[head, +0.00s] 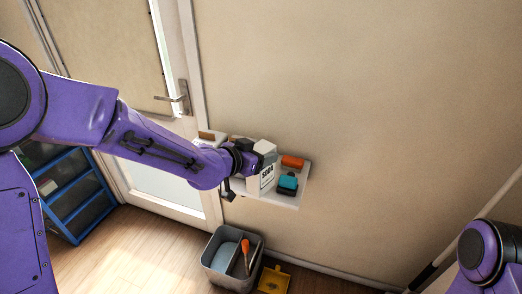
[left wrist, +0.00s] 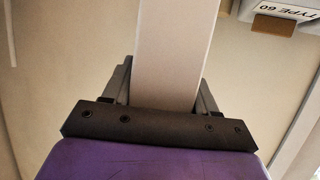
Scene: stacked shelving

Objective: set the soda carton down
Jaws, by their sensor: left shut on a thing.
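The white soda carton (head: 267,178), with dark "SODA" lettering on its side, is at the wall shelf (head: 303,189) in the head view. My left gripper (head: 262,153) is shut on it near its top. In the left wrist view the pale carton (left wrist: 172,55) fills the space between the two fingers of the gripper (left wrist: 165,95). The head view does not show clearly whether the carton's base touches the shelf. My right gripper is not in view; only part of my right arm shows at the lower right.
An orange thing (head: 292,161) and a teal thing (head: 288,183) are on the shelf right of the carton. A white box labelled "TYPE 60" (left wrist: 285,12) shows in the left wrist view. A grey bin (head: 213,259) and a yellow thing (head: 273,281) stand on the floor below. A blue rack (head: 84,203) is left.

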